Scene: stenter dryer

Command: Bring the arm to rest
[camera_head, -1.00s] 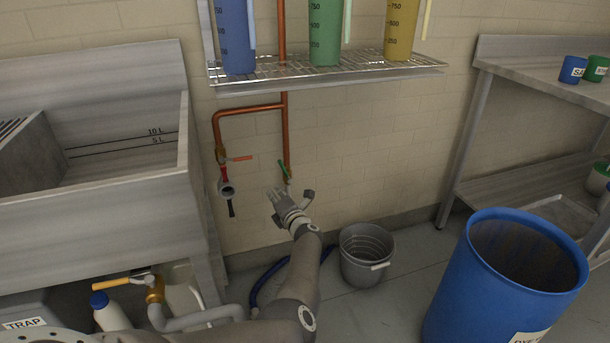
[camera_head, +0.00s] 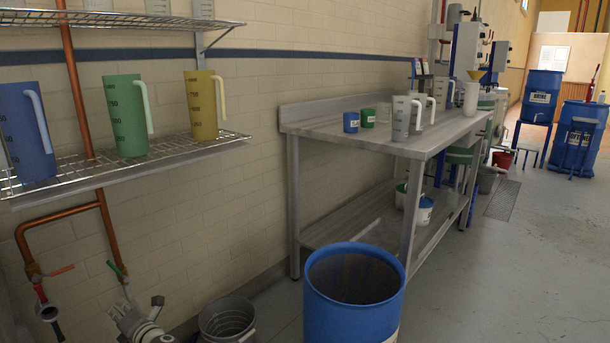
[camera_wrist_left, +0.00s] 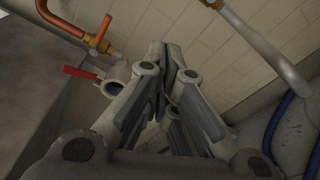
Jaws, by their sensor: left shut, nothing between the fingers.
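My left gripper (camera_head: 122,313) shows at the bottom left of the head view, low by the wall, just below the green-handled valve (camera_head: 117,268). In the left wrist view its fingers (camera_wrist_left: 172,62) are closed together with nothing between them. A red-handled valve (camera_head: 58,270) on the copper pipe is to its left; its red handle (camera_wrist_left: 82,71) also shows in the wrist view, left of the fingers. I cannot tell whether the fingers touch any fitting. Most of my left arm is below the head view's edge. My right gripper is in neither view.
A grey bucket (camera_head: 227,320) and a blue drum (camera_head: 354,300) stand right of my gripper. A wire shelf (camera_head: 170,152) with blue, green and yellow jugs is above it. A metal table (camera_head: 375,133) stands further along the wall. Open floor (camera_head: 530,260) lies to the right.

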